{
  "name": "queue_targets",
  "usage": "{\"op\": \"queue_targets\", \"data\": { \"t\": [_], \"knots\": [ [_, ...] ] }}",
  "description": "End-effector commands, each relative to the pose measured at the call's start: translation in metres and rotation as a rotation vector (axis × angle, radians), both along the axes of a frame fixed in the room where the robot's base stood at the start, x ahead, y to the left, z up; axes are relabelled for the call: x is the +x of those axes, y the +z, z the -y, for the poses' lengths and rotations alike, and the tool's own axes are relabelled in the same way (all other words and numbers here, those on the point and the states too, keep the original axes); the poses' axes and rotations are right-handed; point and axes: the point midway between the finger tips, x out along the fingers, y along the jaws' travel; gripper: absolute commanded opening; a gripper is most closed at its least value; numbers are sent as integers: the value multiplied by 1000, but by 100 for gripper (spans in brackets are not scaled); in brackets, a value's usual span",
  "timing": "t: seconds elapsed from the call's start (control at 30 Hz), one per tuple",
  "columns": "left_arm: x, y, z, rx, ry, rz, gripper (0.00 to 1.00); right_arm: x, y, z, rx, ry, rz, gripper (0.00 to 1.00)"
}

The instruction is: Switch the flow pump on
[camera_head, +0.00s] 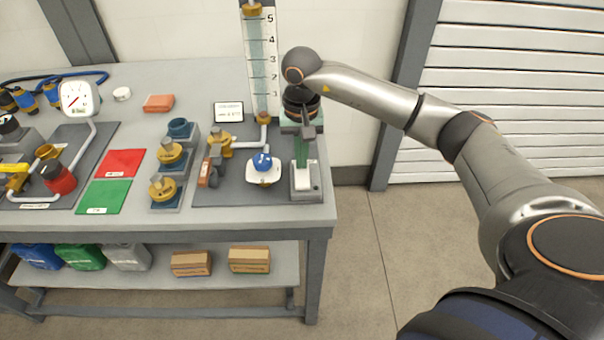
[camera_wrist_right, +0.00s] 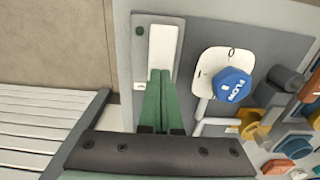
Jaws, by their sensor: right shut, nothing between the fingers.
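A pale rectangular panel, which looks like a rocker switch (camera_head: 305,190), is set in a grey housing at the right end of the grey mat. In the right wrist view the pale panel (camera_wrist_right: 163,45) is close ahead of the fingertips, with a small dark dot beside it. My right gripper (camera_head: 302,165) points down over it, its green fingers shut and empty; in the wrist view the fingertips (camera_wrist_right: 160,72) overlap one end of the panel. I cannot tell whether they touch. A blue knob marked FLOW (camera_wrist_right: 231,84) sits on a white dial plate (camera_head: 264,178) beside it. My left gripper is not in view.
A clear flow tube with a scale (camera_head: 260,60) stands behind the knob. Brass valves (camera_head: 220,145) are left of it. The table's right edge is close to the switch.

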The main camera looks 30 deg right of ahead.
Motion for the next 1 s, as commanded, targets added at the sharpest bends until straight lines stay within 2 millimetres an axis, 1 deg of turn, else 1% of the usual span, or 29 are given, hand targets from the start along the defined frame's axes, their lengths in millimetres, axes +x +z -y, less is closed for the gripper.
{"op": "queue_targets", "data": {
  "t": [0.1, 0.27, 1.0],
  "knots": [
    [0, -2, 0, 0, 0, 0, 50, 0, -2, 0, 1, 0, -1, 0],
    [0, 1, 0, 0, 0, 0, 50, 0, 2, 0, 0, 0, 0, 0],
    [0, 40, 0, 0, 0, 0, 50, 0, 61, 0, -1, -1, 1, 0]
  ]
}}
